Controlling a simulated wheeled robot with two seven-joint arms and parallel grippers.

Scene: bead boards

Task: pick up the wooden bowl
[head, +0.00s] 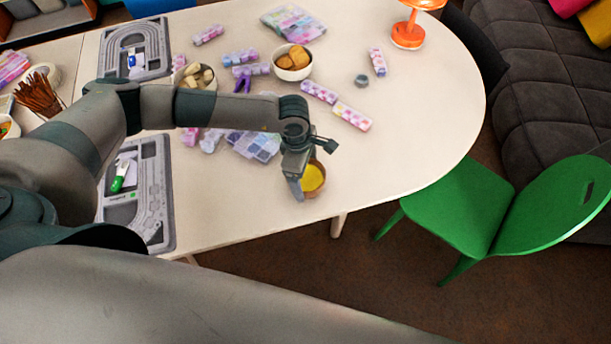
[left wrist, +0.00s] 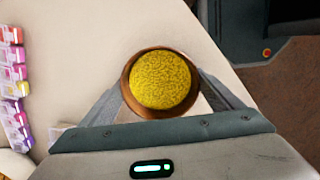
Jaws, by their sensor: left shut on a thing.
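The wooden bowl (left wrist: 127,78) is brown and round, with yellow contents filling it. In the left wrist view it sits between the two fingers of my left gripper (left wrist: 160,90). In the head view the bowl (head: 319,190) is near the table's front edge, partly hidden by my left gripper (head: 303,180). The gripper is shut on the bowl from both sides. The bowl looks upright; I cannot tell whether it touches the table. My right gripper is not in view.
The white table (head: 420,120) carries several bead boxes (head: 352,116), bowls of snacks (head: 292,64) and grey bead boards (head: 152,200). An orange lamp (head: 407,34) stands at the back. A green chair (head: 540,215) stands at the right. The table's right part is clear.

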